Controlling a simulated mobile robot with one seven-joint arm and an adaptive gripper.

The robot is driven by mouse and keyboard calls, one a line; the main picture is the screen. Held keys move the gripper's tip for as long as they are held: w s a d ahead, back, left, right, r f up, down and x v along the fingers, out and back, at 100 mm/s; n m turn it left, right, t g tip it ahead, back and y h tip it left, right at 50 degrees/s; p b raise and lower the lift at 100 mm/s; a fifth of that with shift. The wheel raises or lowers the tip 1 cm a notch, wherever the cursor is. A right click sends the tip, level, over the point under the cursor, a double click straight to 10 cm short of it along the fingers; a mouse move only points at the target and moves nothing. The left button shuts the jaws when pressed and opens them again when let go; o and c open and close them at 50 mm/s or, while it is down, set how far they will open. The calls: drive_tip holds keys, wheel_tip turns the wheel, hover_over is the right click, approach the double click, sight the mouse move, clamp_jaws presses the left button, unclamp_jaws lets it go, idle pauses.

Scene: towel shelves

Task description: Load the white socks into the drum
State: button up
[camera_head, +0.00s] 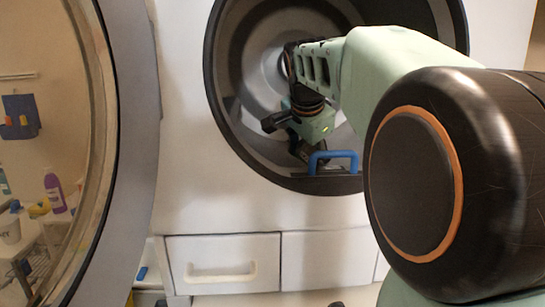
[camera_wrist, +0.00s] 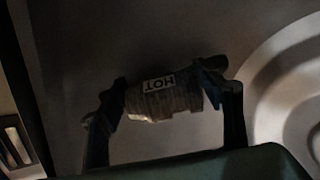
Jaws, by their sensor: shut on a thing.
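My gripper (camera_head: 300,147) reaches through the round front opening of the washing machine, into the drum (camera_head: 262,60). The bundle bears a white label reading "HOT". It lies crosswise between the two dark fingers, with the drum's dark wall behind it and pale ringed metal at the right. In the head view I cannot make out the socks, as my arm and gripper cover that spot.
The round door (camera_head: 125,130) stands open at the left. A blue handle-like piece (camera_head: 333,156) sits at the opening's lower rim, close to my gripper. Below are white drawers (camera_head: 222,262). Bottles, such as a purple one (camera_head: 54,193), show through the door glass.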

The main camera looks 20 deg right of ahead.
idle(0.3)
drive_tip(key=o, duration=1.2)
drive_tip(key=shift+o, duration=0.2)
